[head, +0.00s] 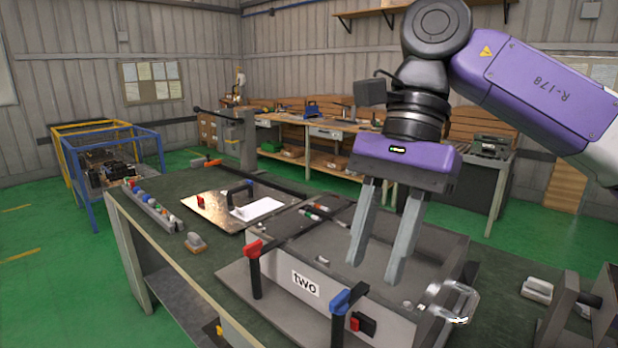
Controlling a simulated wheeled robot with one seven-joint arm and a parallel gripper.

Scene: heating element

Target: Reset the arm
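My gripper (372,272) hangs at the right of the head view, pointing down, below the purple arm. Its two grey fingers are apart and nothing shows between them. The fingertips are in front of or above the grey box labelled "two" (339,304); the exact height gap cannot be told. The box has a black post with a red top (254,268) and one with a blue top (343,305) at its front. A shiny metal loop (457,300) is at its right front corner, to the right of the fingers.
The workbench (150,228) also holds a metal plate with a white sheet (257,209), a rack of coloured pieces (153,206) and a small block (195,242). Dark fixtures (570,310) stand at the right edge. A wire cage (105,165) and green floor lie to the left.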

